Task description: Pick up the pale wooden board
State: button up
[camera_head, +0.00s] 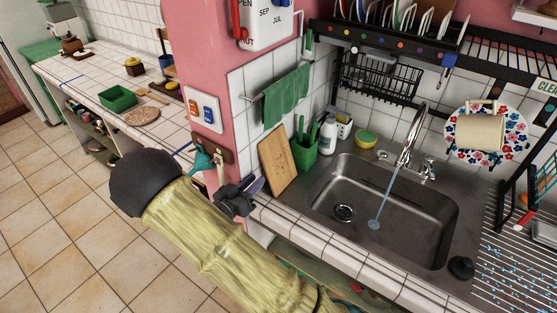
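The pale wooden board (278,163) stands tilted on the tiled counter left of the sink, leaning toward the white tiled wall. It has a small dark hole near its top. My gripper (250,190) is a dark shape just left of the board's lower part, partly hidden behind my yellow-green arm. A narrow gap seems to show between it and the board; I see no clear contact. Its fingers are too small and covered to show whether they are open.
A green utensil holder (303,152) and a white bottle (327,134) stand right of the board. The steel sink (420,222) has running water. A green towel (286,97) hangs above the board. A pink pillar (196,55) stands to the left.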

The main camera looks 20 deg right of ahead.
aim_at(266, 171)
jog(key=p+x, duration=0.1)
jog(key=x, duration=0.3)
jog(key=shift+f, duration=0.15)
jog(key=shift+c, duration=0.2)
grip_shut()
